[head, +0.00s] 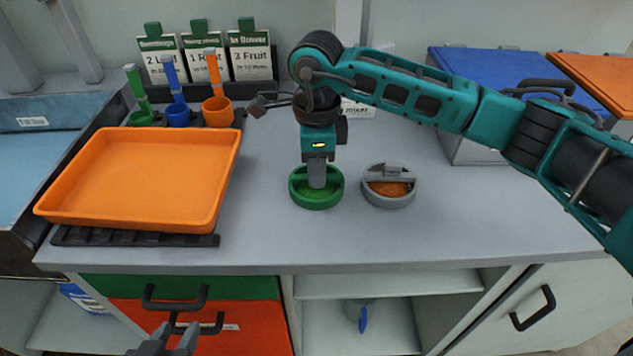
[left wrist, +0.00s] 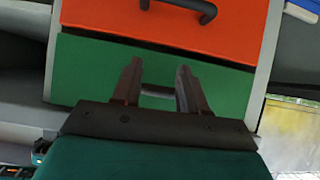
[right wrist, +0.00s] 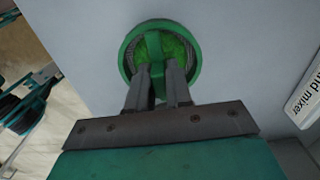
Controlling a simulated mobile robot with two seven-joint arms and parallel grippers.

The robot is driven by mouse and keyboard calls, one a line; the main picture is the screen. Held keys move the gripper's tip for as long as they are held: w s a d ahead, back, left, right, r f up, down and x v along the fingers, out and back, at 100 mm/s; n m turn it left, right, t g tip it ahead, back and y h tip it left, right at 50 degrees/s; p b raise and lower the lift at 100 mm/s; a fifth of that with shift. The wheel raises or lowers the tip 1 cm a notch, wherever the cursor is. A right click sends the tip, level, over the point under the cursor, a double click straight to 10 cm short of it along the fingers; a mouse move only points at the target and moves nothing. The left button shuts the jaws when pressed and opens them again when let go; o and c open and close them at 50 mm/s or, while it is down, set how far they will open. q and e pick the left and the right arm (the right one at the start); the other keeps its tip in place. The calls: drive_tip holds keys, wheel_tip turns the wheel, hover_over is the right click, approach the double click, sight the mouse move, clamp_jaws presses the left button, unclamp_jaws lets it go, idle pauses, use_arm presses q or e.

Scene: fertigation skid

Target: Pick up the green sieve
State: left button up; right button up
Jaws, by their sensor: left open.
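The green sieve (head: 300,201) is a round green pan with a bar across its top, on the grey counter. In the right wrist view, the green sieve (right wrist: 129,62) has bright green contents under its bar. My right gripper (head: 317,184) points straight down at its middle. In the right wrist view, the fingers of the right gripper (right wrist: 158,70) are close together on either side of the bar, with little gap showing. The sieve looks to be resting on the counter. My left gripper (head: 170,335) is open and empty, low in front of the drawers; the left wrist view shows its fingers (left wrist: 157,72) apart.
A grey sieve with orange-brown contents (head: 389,201) stands just right of the green one. An orange tray (head: 150,175) sits at left on a black rack. Green, blue and orange scoops (head: 217,108) stand behind it. A blue-lidded box (head: 480,65) is back right. The front counter is clear.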

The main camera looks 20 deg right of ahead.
clamp_jaws()
